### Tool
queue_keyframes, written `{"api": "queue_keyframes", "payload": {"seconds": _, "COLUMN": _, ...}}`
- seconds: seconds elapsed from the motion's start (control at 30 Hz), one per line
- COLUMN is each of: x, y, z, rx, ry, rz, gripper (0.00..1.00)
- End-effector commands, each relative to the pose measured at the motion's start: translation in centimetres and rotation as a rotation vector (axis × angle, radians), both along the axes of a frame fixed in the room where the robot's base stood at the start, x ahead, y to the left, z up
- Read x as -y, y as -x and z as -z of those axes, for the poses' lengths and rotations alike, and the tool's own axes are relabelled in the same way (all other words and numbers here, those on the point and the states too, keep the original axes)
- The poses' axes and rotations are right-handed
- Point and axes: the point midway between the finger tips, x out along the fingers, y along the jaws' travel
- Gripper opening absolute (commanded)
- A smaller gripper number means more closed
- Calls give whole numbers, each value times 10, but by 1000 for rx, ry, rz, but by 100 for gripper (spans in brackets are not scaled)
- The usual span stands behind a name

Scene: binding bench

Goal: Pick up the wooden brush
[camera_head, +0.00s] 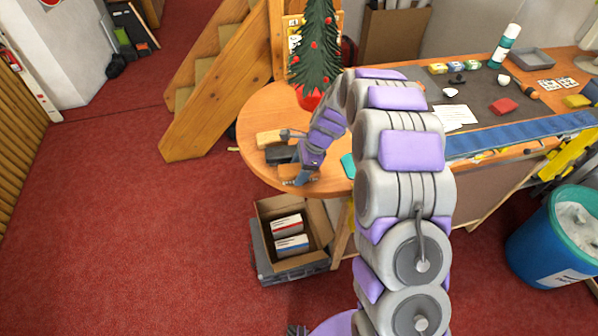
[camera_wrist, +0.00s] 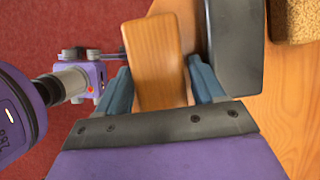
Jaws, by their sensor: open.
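The wooden brush (camera_wrist: 160,45), as I take it, is a smooth orange-brown wooden block; no bristles show. In the wrist view it lies between the two blue-grey fingers of my gripper (camera_wrist: 158,72). The fingers are open, one on each side of it, the right one close to its edge. Whether either touches it I cannot tell. In the head view the brush (camera_head: 287,170) is small and partly hidden by my gripper (camera_head: 296,180), at the near left edge of the round table end.
A dark block (camera_wrist: 236,40) lies close to the right of the brush, with a speckled tan block (camera_wrist: 300,22) beyond. A small decorated tree (camera_head: 316,50) stands behind on the table (camera_head: 255,110).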

Motion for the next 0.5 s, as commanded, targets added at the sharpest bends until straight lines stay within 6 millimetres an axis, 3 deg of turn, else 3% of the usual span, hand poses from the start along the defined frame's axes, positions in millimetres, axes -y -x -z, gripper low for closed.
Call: {"api": "queue_keyframes", "payload": {"seconds": 0.5, "x": 0, "y": 0, "z": 4, "rx": -1, "ry": 0, "rz": 0, "gripper": 68}}
